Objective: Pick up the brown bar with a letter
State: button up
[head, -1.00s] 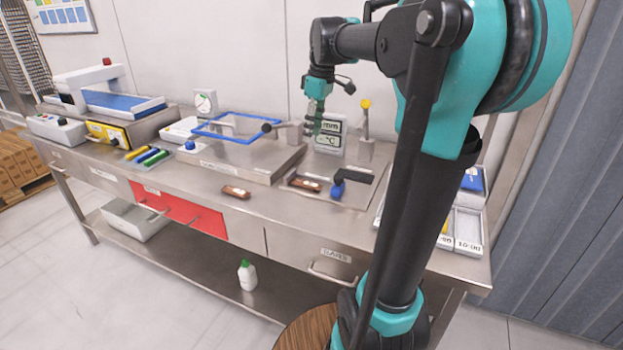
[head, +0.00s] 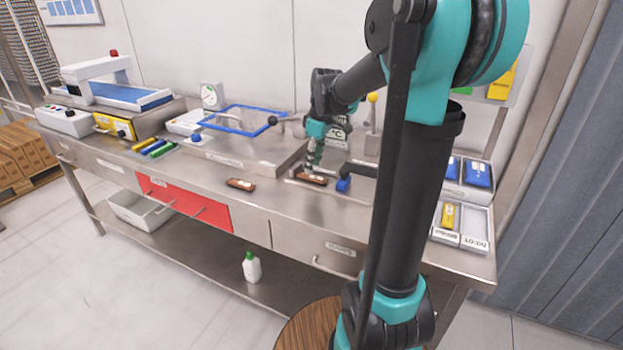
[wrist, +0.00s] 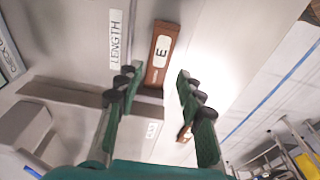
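A brown bar (head: 311,178) with a pale label lies on the flat metal station at the middle of the bench. In the wrist view a brown bar (wrist: 151,78) with a white label bearing a letter, seemingly an E, lies beside a LENGTH label. My gripper (head: 316,160) points down just above the bar on the station. In the wrist view my gripper (wrist: 154,86) has its green fingers spread, with the lettered bar ahead between and beyond the tips. A second brown bar (head: 240,184) lies on the bench to the left. The bars' letters are too small in the head view.
A blue-ended dark lever (head: 344,184) stands close right of the station bar. A raised metal block (head: 240,155) with a blue frame (head: 238,121) lies behind left. Trays (head: 474,222) stand at the right end. The bench front between the bars is clear.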

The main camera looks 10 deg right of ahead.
aim_at(312, 176)
jog(key=f, duration=0.4)
jog(key=shift+w+a, duration=0.1)
jog(key=shift+w, duration=0.1)
jog(key=shift+c, duration=0.5)
grip_shut()
jog(key=shift+r, duration=0.15)
